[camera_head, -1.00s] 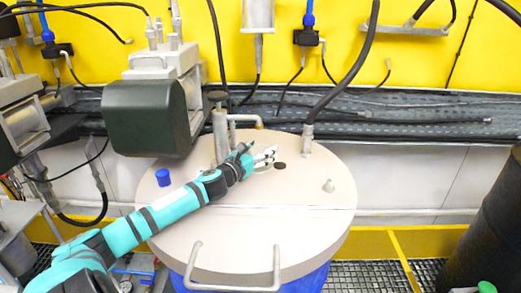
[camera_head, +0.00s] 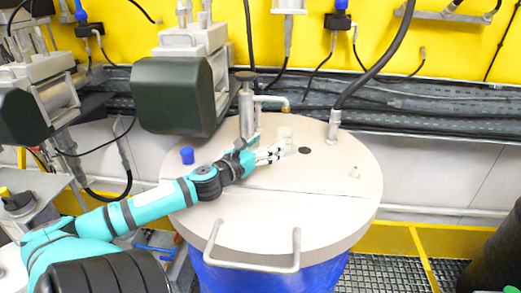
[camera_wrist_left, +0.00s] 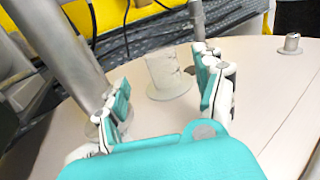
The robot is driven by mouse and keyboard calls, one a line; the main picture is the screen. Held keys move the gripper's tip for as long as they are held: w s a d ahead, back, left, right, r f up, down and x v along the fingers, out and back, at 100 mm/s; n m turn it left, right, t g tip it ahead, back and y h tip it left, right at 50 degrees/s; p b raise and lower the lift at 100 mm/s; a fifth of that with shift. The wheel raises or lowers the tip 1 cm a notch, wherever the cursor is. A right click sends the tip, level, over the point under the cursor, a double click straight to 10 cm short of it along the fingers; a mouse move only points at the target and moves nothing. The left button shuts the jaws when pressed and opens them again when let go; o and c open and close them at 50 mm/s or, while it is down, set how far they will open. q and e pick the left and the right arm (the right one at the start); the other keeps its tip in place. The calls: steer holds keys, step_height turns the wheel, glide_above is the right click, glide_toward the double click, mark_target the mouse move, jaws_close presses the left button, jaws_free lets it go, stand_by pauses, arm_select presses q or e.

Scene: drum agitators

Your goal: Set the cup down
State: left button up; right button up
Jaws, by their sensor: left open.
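The cup (camera_head: 285,137) is a small pale, translucent cup. My left gripper (camera_head: 271,154) is open and empty, low over the lid, just in front and to the left of the cup. In the left wrist view the cup (camera_wrist_left: 168,76) shows beyond and between the spread fingers of the left gripper (camera_wrist_left: 160,104), with a gap to them. My right gripper is in neither view.
A metal pipe fitting with a tap (camera_head: 249,105) rises from the lid behind my gripper. A blue cap (camera_head: 187,155) sits at the lid's left. A hose fitting (camera_head: 334,125) stands right of the cup. The lid's front right is mostly clear.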

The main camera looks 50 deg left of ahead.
arm_select(q)
steer(key=shift+s+d, duration=0.15)
steer(key=shift+s, duration=1)
steer(key=shift+r, duration=0.15)
